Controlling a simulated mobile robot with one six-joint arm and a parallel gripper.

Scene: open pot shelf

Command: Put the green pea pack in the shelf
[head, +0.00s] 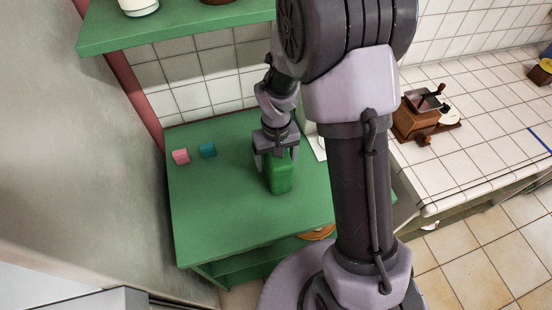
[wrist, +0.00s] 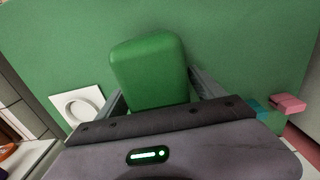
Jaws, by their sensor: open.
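The green pea pack (head: 280,177) stands upright on the green shelf's middle board (head: 210,215). It also shows in the wrist view (wrist: 150,72), between the two fingers. My gripper (head: 273,165) points down over the pack with its fingers on either side of it. The fingers are open; whether either touches the pack I cannot tell. In the wrist view my gripper (wrist: 158,98) hides the near end of the pack. The shelf's upper board (head: 180,25) is at the top left, and a lower board shows below the middle one.
A pink block (head: 181,156) and a teal block (head: 207,150) sit left of the pack. A white object with a round recess (wrist: 82,105) lies on the other side. A wooden grinder (head: 418,115) stands on the tiled counter (head: 475,140). The board's front left is clear.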

